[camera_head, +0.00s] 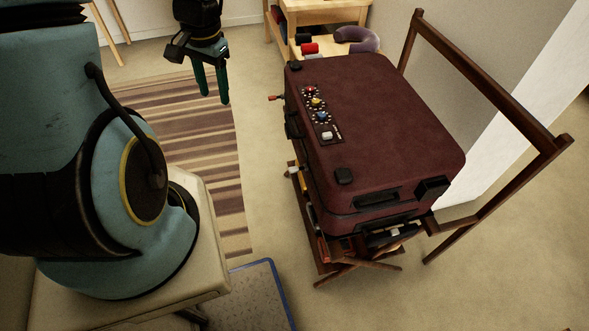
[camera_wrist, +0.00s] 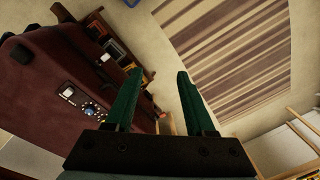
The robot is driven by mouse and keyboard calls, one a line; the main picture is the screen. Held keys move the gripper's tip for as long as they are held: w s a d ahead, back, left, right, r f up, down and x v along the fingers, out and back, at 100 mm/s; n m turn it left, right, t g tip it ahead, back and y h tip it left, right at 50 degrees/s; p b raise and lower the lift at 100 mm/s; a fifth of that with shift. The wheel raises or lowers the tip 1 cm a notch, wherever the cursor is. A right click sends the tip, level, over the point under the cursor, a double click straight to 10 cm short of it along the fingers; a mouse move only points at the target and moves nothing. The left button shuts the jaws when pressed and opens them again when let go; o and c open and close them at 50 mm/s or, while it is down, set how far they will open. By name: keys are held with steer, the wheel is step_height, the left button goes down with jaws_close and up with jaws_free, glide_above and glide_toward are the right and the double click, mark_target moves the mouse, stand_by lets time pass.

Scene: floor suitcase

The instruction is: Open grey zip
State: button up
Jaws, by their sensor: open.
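A closed maroon suitcase (camera_head: 395,110) lies flat on a wooden rack; it also shows at the left of the wrist view (camera_wrist: 45,75). A small grey zip pull (camera_head: 292,170) sticks out from its left side, nearer the front corner. A red-tipped pull (camera_head: 274,98) sticks out farther back on the same side. A pale pull shows small in the wrist view (camera_wrist: 105,57). My gripper (camera_head: 211,98), with green fingers, is open and empty, left of the suitcase and apart from both pulls. Its spread fingers also show in the wrist view (camera_wrist: 160,75).
Coloured dials (camera_head: 318,115) sit on the suitcase top. The dark wooden rack (camera_head: 490,80) has a raised rail at right. A striped rug (camera_head: 170,130) covers the floor at left. A wooden shelf (camera_head: 325,12) stands behind. A blue-edged mat (camera_head: 262,290) lies in front.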

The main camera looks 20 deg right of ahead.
steer(key=s+d+f+m+b, duration=0.1)
steer(key=d+f+m+b, duration=0.1)
steer(key=d+f+m, duration=0.55)
steer(key=m+g+b, duration=0.1)
steer(key=m+b, duration=0.1)
steer(key=m, duration=0.1)
glide_above(294, 168)
step_height(294, 168, down, 11)
steer(key=shift+h, duration=0.3)
step_height(294, 168, down, 10)
steer(key=shift+a+r, duration=0.1)
steer(key=shift+r, duration=0.1)
steer(key=shift+c, duration=0.2)
jaws_close()
